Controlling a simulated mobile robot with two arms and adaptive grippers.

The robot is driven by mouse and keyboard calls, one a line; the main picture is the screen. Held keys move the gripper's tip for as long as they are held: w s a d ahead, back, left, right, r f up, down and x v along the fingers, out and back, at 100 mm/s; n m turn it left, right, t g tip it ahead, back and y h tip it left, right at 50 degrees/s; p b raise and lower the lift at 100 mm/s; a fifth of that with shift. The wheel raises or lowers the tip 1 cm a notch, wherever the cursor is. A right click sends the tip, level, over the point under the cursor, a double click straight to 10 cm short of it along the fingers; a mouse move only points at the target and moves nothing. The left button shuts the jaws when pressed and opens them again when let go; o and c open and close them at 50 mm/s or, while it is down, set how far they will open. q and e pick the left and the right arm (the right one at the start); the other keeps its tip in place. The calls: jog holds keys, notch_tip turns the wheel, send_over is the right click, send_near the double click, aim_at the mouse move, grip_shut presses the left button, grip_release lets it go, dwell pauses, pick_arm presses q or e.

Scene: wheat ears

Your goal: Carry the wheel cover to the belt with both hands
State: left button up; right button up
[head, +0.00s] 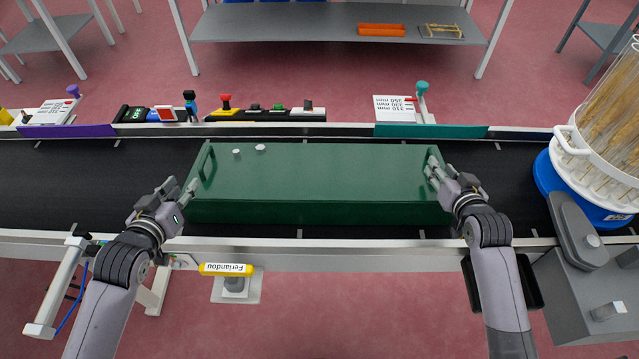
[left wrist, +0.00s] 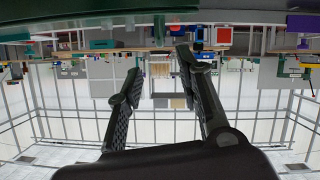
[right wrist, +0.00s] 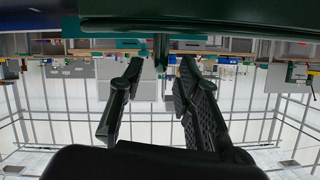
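The wheel cover (head: 320,180) is a long dark green box-like piece lying flat on the black belt (head: 80,175), with an upright handle at each end. Two small white discs lie on its top near the left end. My left gripper (head: 184,187) is at the cover's left end, close to the left handle (head: 208,163); its fingers stand apart in the left wrist view (left wrist: 160,62). My right gripper (head: 436,172) is at the right handle. In the right wrist view its fingers stand apart with the green handle (right wrist: 160,52) between their tips, gaps showing on both sides.
A blue-based clear container of wheat ears (head: 605,130) stands at the belt's right. Control boxes with buttons (head: 265,113) line the far rail. A yellow label plate (head: 226,269) is at the near edge. Bare belt lies left of the cover.

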jog(key=v, duration=0.7)
jog(key=shift+s, duration=0.35)
jog(key=shift+r, duration=0.25)
notch_tip(320, 180, up, 8)
jog(key=p, duration=0.8)
jog(key=shift+r+p, duration=0.2)
jog(key=shift+p, duration=0.1)
notch_tip(320, 180, up, 7)
jog(key=p, duration=0.8)
jog(key=shift+f, duration=0.15)
